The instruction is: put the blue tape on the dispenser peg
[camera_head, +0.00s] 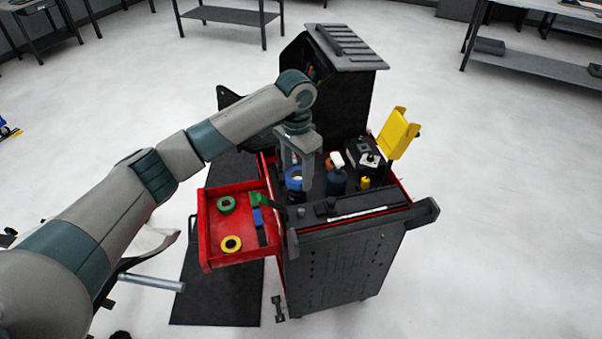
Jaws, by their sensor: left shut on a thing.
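My left gripper (297,182) reaches down over the top of the tool cart. It is shut on the blue tape (294,173), a blue ring that shows between and beside its fingers. The fingers cover part of the tape. I cannot clearly make out the dispenser peg among the dark items on the cart top. My right gripper is not in view.
A dark bottle (337,182) and a yellow panel (398,133) stand right of the gripper.

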